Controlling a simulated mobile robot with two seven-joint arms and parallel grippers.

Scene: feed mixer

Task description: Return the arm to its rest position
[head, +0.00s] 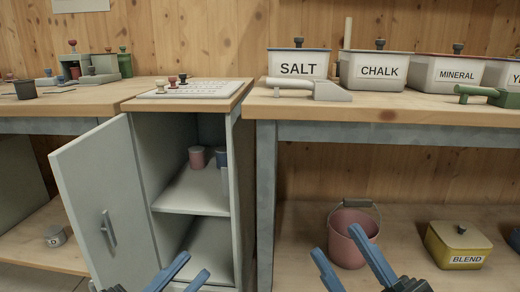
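My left gripper (184,272) is at the bottom of the head view, in front of the open cabinet. Its two blue fingers are spread apart with nothing between them. My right gripper (345,258) is at the bottom, in front of the lower shelf and the pink bucket (347,250). Its blue fingers are also apart and empty. The bucket stands on the shelf behind and close to the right fingers in the picture. The arms behind both grippers are mostly out of frame.
The grey cabinet door (104,205) stands open to the left. Inside are a pink cylinder (197,157) and a blue-topped one (222,160). Labelled bins, including SALT (298,68), line the right bench (400,111). A yellow BLEND box (458,246) sits below.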

